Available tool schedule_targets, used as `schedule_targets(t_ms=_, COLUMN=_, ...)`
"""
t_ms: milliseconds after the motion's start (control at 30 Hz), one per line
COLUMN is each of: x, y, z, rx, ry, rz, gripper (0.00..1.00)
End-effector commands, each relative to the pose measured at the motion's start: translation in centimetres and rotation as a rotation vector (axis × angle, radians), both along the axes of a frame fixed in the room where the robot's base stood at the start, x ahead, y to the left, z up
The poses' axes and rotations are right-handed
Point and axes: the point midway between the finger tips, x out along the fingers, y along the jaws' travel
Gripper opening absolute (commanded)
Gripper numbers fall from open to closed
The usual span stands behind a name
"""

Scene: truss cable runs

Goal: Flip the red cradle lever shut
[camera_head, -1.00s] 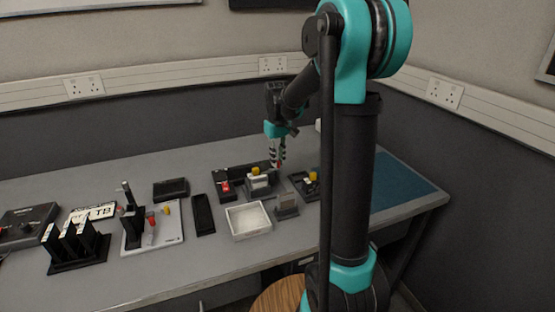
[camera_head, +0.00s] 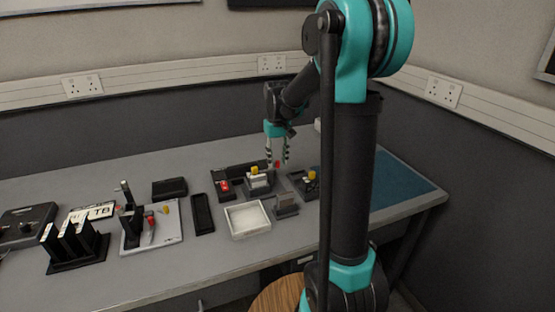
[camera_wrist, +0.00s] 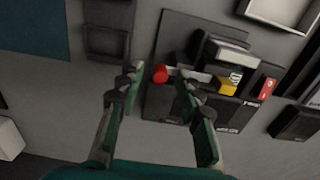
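The red knob of the cradle lever (camera_wrist: 160,73) shows in the wrist view, with a pale lever arm running right from it to the cradle (camera_wrist: 233,57). The cradle stands on a dark base plate and carries a yellow part (camera_wrist: 228,87). In the head view the red knob (camera_head: 277,163) is at the back of the cradle (camera_head: 258,183). My gripper (camera_wrist: 160,78) is open, with a fingertip on either side of the red knob in the wrist view and a gap to each. In the head view my gripper (camera_head: 278,161) is above the bench at the cradle.
A red rocker switch (camera_head: 224,186) is left of the cradle. A dark fixture with a yellow knob (camera_head: 310,175) is to the right. A blue mat (camera_head: 405,185) lies at the bench's right end.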

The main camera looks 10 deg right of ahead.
Motion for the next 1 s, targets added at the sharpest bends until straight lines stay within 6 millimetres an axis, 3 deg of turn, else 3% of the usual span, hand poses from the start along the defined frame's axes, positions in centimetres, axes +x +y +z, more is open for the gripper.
schedule_targets(t_ms=267, x=0.0, y=0.0, z=1.9, rx=0.0, ry=0.0, rz=0.0, gripper=0.36)
schedule_targets(t_ms=700, x=0.0, y=0.1, z=10.1, rx=0.0, ry=0.0, rz=0.0, gripper=0.36)
schedule_targets(t_ms=1000, x=0.0, y=0.1, z=12.0, rx=0.0, ry=0.0, rz=0.0, gripper=0.36)
